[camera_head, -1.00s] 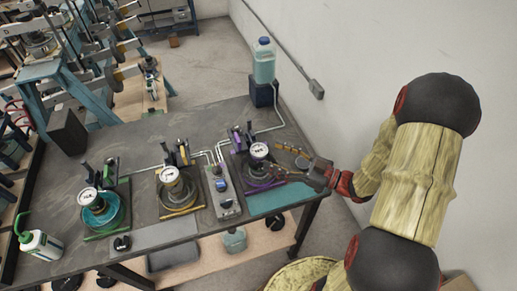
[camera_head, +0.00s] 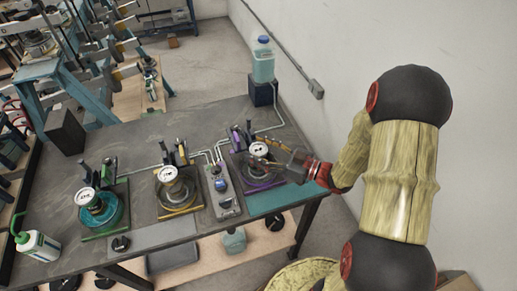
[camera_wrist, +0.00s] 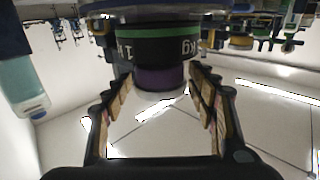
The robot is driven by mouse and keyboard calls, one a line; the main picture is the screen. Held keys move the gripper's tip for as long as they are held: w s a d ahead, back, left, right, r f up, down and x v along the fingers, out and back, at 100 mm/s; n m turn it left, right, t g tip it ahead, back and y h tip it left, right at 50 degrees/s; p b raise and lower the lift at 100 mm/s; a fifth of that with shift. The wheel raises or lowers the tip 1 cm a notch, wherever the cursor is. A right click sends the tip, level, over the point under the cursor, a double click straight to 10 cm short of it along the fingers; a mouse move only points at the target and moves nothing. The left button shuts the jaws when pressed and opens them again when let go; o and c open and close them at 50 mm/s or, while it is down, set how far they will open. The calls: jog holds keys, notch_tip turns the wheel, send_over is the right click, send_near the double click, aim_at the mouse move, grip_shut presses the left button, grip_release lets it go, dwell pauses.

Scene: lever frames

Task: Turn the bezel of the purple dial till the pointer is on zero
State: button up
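The purple dial (camera_head: 258,149) has a white face with dark marks, above a purple ring-shaped base (camera_head: 262,181). The face is too small to read the pointer. My gripper (camera_head: 276,155) is at the dial's right side, its fingers reaching toward it. In the wrist view, which looks upside down, my gripper (camera_wrist: 162,78) is open with one finger on each side of a purple cylinder (camera_wrist: 160,77). A dark band with pale "kg" lettering (camera_wrist: 157,45) adjoins it. I see gaps beside the purple part; contact is not clear.
A yellow dial station (camera_head: 168,174) and a teal one (camera_head: 85,197) stand to the left. A grey control box (camera_head: 222,191) is just left of the purple station. A bottle (camera_head: 263,62) stands on a dark block behind. A wall is on the right.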

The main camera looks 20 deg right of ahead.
jog(key=c, duration=1)
jog(key=shift+h, duration=0.3)
jog(key=shift+a+r+m+t+h+p, duration=0.1)
jog(key=shift+m+t+h+p, duration=0.3)
jog(key=shift+m+t+h, duration=0.35)
jog(key=m+t+h, duration=0.2)
jog(key=m+h, duration=0.1)
jog(key=h, duration=0.1)
jog(key=shift+m+t+h+b, duration=0.3)
jog(key=shift+m+t+h, duration=0.15)
jog(key=shift+h, duration=0.1)
jog(key=o, duration=1.2)
jog(key=shift+s, duration=0.15)
